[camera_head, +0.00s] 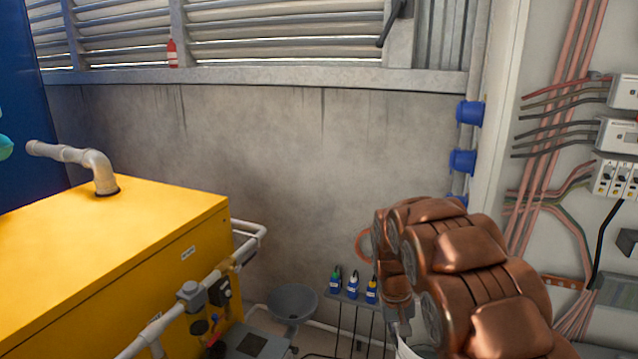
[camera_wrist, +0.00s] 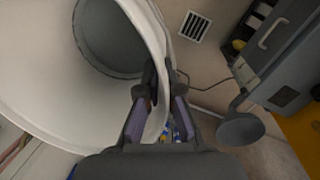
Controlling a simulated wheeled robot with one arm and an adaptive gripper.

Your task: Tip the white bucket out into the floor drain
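The white bucket (camera_wrist: 45,70) fills the left of the wrist view, its mouth turned towards the camera and its grey inside bottom showing. A small pale part of the bucket (camera_head: 405,351) shows at the bottom edge of the head view; the rest is cut off. My gripper (camera_wrist: 161,85) has one finger inside and one outside the bucket's rim and is closed on its wall. In the head view my copper arm covers most of the gripper. The floor drain (camera_wrist: 194,27), a slatted grate, lies in the floor right of the bucket in the wrist view; I cannot find it in the head view.
A grey funnel-shaped bowl (camera_head: 293,302) stands between the yellow cabinet (camera_head: 130,230) and several small bottles (camera_head: 353,287) on a rack. The bowl also shows in the wrist view (camera_wrist: 240,131). An electrical panel with cables (camera_head: 590,150) is close at right. Concrete wall stands behind.

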